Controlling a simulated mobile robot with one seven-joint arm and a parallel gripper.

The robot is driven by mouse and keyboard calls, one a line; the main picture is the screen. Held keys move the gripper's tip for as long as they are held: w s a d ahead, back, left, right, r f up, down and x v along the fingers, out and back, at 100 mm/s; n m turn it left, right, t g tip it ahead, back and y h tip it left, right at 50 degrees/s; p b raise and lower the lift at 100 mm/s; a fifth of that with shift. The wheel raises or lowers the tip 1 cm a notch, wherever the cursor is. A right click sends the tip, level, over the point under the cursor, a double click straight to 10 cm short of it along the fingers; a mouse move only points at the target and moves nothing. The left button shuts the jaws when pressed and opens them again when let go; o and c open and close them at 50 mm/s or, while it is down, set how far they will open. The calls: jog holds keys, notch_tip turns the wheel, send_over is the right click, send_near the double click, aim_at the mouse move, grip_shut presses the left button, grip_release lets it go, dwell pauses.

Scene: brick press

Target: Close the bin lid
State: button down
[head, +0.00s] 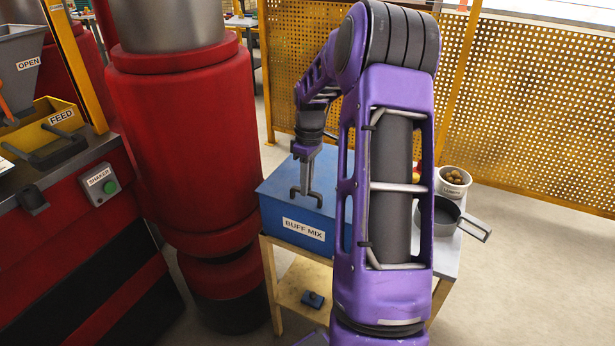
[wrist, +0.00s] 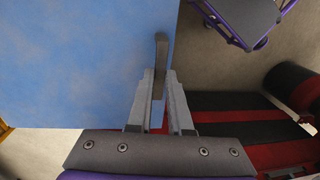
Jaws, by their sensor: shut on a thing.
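The blue bin (head: 275,218), labelled BUFF MIX, stands on a small table left of my arm. Its blue lid (head: 278,183) lies across the top, and I see no gap along the visible front edge. My arm hides the bin's right side. A dark bar handle (head: 317,200) sits at the lid's front edge. My gripper (head: 306,186) points down over that edge and is shut on the handle. In the wrist view the lid (wrist: 75,60) fills the left side, and the handle (wrist: 161,55) runs between the fingers of my gripper (wrist: 161,78).
A red press column (head: 180,140) stands close left of the bin. A grey pan (head: 440,212) and a white tub (head: 453,182) are on the table (head: 448,255) right of my arm. A yellow perforated fence (head: 530,110) runs behind. Floor at the right is clear.

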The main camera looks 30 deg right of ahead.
jog(key=c, duration=0.8)
grip_release()
jog(key=shift+s+a, duration=0.1)
jog(key=shift+a, duration=0.05)
jog(key=shift+c, duration=0.2)
jog(key=shift+r, duration=0.1)
notch_tip(320, 180, up, 17)
jog(key=w+d+p, duration=0.1)
jog(key=p, duration=0.1)
jog(key=shift+d+r, duration=0.15)
jog(key=shift+d, duration=0.2)
